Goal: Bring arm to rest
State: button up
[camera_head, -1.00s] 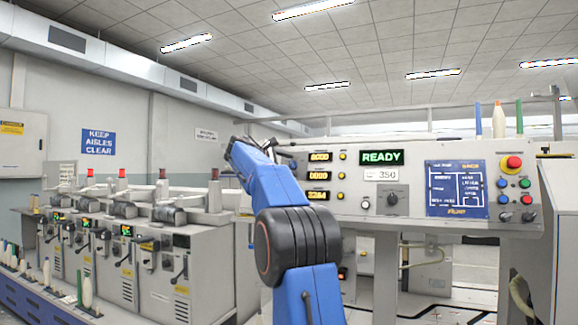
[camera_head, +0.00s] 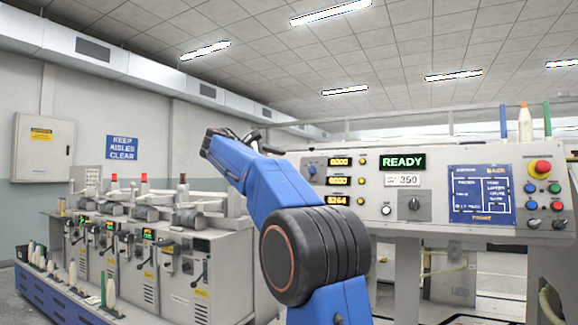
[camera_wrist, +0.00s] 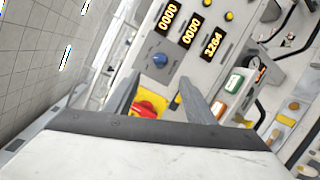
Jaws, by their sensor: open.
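My blue arm rises in the middle of the head view, bent at its black joint. My gripper (camera_head: 232,138) is at its far end, up in front of the left end of the control panel (camera_head: 443,180). In the wrist view the two grey jaws (camera_wrist: 159,80) stand apart with nothing held between them. Beyond the gap are a blue knob (camera_wrist: 160,60) and a red knob on a yellow plate (camera_wrist: 146,108). The lower part of the arm is cut off by the picture's bottom edge.
A row of winding machines (camera_head: 205,275) stands at the left, with bobbins along a blue-fronted ledge (camera_head: 60,295). The panel carries a lit READY display (camera_head: 402,162) and a red stop button (camera_head: 541,167). Cones stand on top at the right (camera_head: 525,123). The space above the arm is open.

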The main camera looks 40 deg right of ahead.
jog(key=shift+s+a+r, duration=0.1)
jog(key=shift+a, duration=0.65)
jog(key=s+a+f+m+t+y, duration=0.1)
jog(key=s+a+f+y, duration=0.4)
jog(key=s+a+f, duration=0.5)
jog(key=s+a+f+m+t+y, duration=0.1)
jog(key=s+a+f+m+y, duration=0.2)
jog(key=s+a+f, duration=0.7)
jog(key=s+a+f+m+y, duration=0.2)
jog(key=s+a+f+y, duration=0.6)
jog(key=s+f, duration=1.1)
jog(key=a+f, duration=0.3)
jog(key=f, duration=1.3)
jog(key=shift+s+t, duration=0.2)
jog(key=shift+t, duration=0.2)
